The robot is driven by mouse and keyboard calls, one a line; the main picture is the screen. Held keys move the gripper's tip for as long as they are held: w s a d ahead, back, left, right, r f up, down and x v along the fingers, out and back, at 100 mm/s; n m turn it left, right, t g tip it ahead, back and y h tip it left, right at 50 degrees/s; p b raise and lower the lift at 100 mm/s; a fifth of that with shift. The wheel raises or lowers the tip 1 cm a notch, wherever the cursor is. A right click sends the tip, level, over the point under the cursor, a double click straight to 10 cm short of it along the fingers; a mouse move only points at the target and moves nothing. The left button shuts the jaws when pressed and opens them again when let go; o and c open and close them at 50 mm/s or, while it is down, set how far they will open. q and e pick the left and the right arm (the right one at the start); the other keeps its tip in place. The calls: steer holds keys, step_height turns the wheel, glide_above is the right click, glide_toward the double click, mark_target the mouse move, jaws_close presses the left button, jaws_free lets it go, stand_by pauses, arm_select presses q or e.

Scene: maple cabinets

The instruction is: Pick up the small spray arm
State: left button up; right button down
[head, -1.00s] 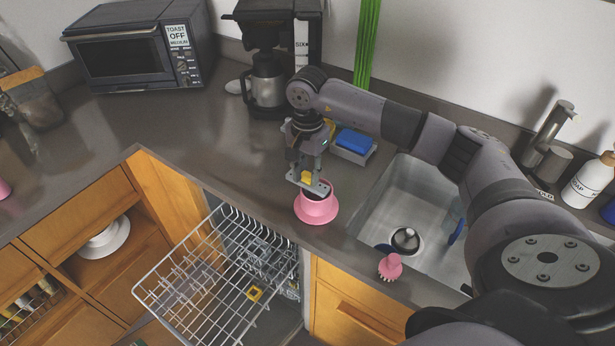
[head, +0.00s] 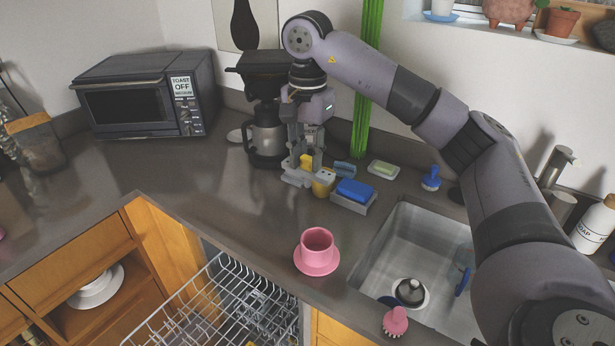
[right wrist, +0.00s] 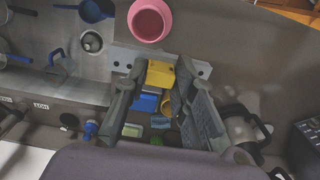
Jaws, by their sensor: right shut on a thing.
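The small spray arm appears to be a grey bar with round holes and a yellow block at its middle. It shows in the head view (head: 296,178) and right wrist view (right wrist: 204,68). My right gripper (head: 306,165) is shut on the yellow block, which sits between the two fingers in the right wrist view. The gripper holds it above the counter, in front of the coffee maker, with the bar lying across below the fingertips. My left gripper is not in view.
A pink cup on a saucer (head: 317,252) stands on the counter edge beside the sink (head: 417,250). A blue sponge in a grey holder (head: 354,190) and a yellow cup (head: 323,183) are close by. The dishwasher rack (head: 222,318) is pulled out below. The coffee maker (head: 262,110) stands behind.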

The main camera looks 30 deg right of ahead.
mark_target(308, 157)
steer(key=shift+r, duration=0.85)
steer(key=shift+r+p, duration=0.35)
steer(key=shift+p, duration=0.05)
step_height(308, 157, up, 4)
steer(key=p, duration=0.4)
steer(key=shift+r, duration=0.25)
steer(key=shift+f, duration=0.1)
